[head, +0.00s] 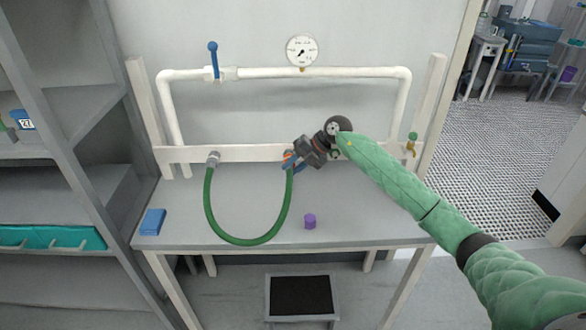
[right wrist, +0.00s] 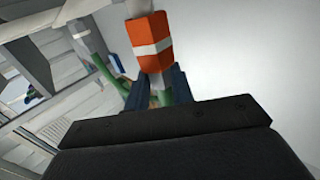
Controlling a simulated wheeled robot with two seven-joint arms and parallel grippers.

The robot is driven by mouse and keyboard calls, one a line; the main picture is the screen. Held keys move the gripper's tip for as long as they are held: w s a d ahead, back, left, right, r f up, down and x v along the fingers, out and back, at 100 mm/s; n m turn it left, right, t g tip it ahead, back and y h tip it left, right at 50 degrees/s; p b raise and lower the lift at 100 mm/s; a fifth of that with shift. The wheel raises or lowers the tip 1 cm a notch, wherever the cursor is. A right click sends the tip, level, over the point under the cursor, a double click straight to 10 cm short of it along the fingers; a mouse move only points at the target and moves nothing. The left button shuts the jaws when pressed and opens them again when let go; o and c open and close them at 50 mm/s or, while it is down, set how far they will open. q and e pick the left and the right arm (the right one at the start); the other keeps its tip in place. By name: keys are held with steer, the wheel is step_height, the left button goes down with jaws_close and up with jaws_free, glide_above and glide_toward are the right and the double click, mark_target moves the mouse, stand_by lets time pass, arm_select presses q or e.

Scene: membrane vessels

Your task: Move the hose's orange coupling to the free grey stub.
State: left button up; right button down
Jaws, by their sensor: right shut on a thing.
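The orange coupling (head: 287,156) with a white band is at the right end of the green hose (head: 248,242), in front of the white rail. In the right wrist view the coupling (right wrist: 151,42) has a grey piece (right wrist: 138,8) directly at its far end; I cannot tell whether they are joined. My right gripper (head: 293,165) is shut on the coupling's hose end, its blue fingers on either side. The hose's other end is at a grey fitting (head: 213,159) on the left of the rail. The gripper hides part of the rail, and I cannot make out a free grey stub. My left gripper is not in view.
A white pipe frame carries a blue-handled valve (head: 213,58) and a gauge (head: 302,50). A green-topped tap (head: 412,142) is at the rail's right. A purple cylinder (head: 310,221) and blue block (head: 152,222) stand on the grey bench (head: 360,215). The bench's right front is clear.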

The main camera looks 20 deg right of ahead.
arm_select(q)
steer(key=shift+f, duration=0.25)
arm_select(e)
steer(key=shift+w+d, duration=0.15)
steer(key=shift+w, duration=0.45)
steer(key=c, duration=1.1)
jaws_free()
arm_select(q)
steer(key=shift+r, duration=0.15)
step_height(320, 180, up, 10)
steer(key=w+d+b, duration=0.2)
steer(key=b, duration=0.1)
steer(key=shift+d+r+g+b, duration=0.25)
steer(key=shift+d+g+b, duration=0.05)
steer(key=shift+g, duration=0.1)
arm_select(e)
steer(key=shift+v, duration=3.9)
